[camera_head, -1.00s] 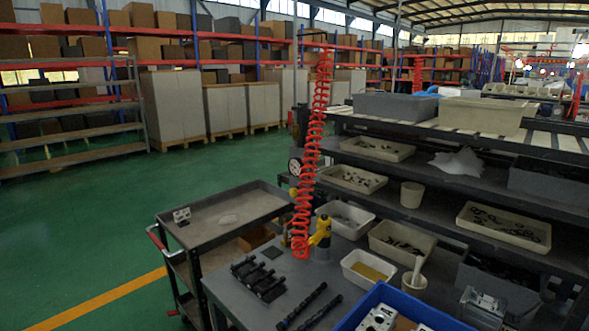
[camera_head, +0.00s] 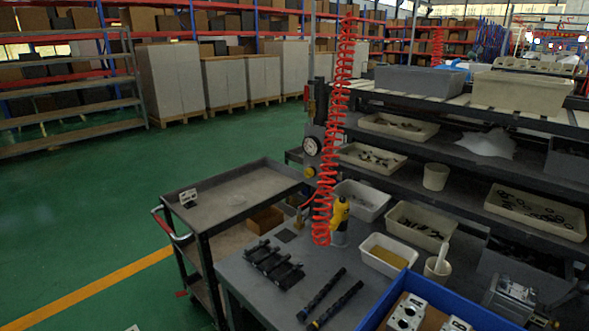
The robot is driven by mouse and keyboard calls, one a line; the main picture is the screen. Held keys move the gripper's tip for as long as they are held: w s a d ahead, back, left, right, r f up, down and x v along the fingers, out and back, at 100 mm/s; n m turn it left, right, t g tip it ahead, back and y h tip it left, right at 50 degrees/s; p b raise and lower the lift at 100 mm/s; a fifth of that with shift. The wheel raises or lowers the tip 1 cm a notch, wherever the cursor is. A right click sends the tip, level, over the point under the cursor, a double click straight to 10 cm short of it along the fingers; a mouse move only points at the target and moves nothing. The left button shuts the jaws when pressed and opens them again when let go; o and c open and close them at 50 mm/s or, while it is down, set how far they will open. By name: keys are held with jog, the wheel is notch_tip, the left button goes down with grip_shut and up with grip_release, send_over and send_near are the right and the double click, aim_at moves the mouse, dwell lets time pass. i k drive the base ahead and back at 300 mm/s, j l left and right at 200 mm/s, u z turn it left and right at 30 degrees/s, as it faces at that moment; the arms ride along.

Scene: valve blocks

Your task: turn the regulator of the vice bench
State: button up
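A round gauge (camera_head: 311,146) with a pale face and dark rim sits on a grey upright unit at the far end of the work bench (camera_head: 240,278). A small yellow knob (camera_head: 309,172) shows just below the gauge; these look like the regulator, though the parts are small and dark. The red coiled hose (camera_head: 321,215) hangs just right of them and covers part of the unit. I cannot make out a vice on the bench. My gripper is not in view.
A grey cart (camera_head: 262,182) stands left of the bench. On the bench are black valve parts (camera_head: 272,263), two dark rods, a yellow tool (camera_head: 340,215), white bins and a blue crate (camera_head: 455,312). Shelves (camera_head: 470,160) line the right. Green floor (camera_head: 70,215) is clear on the left.

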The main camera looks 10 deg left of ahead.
aim_at(308, 172)
jog(key=i+j, duration=0.2)
jog(key=j, duration=0.15)
jog(key=i+j, duration=0.2)
jog(key=j, duration=0.2)
jog(key=i+j, duration=0.15)
jog(key=j, duration=0.2)
jog(key=i+j, duration=0.2)
jog(key=j, duration=0.15)
jog(key=i+j, duration=0.2)
jog(key=j, duration=0.2)
jog(key=i+j, duration=0.2)
jog(key=j, duration=0.15)
